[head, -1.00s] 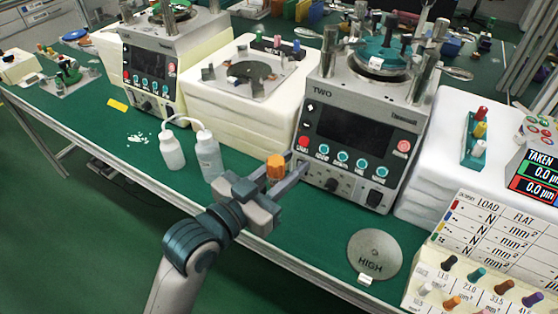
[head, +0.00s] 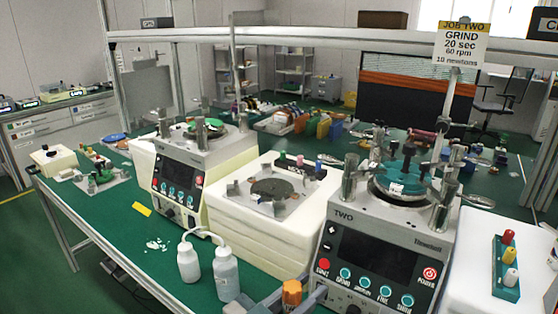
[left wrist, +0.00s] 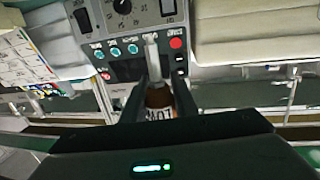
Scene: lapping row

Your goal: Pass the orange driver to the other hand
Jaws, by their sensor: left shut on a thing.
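The orange driver (head: 291,291) stands at the bottom edge of the head view, in front of the machine marked TWO. Only its orange handle top shows there. My left gripper (head: 294,302) is shut on it, with a grey finger on each side; the rest of that gripper is cut off by the frame. In the left wrist view the driver (left wrist: 158,98) sits between the two dark fingers, its pale shaft pointing toward the machine panel. My right gripper is in neither view.
The machine marked TWO (head: 375,255) stands close behind the driver. Two wash bottles (head: 226,278) stand to its left on the green bench. A rack with red, yellow and white knobs (head: 507,268) is at the right.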

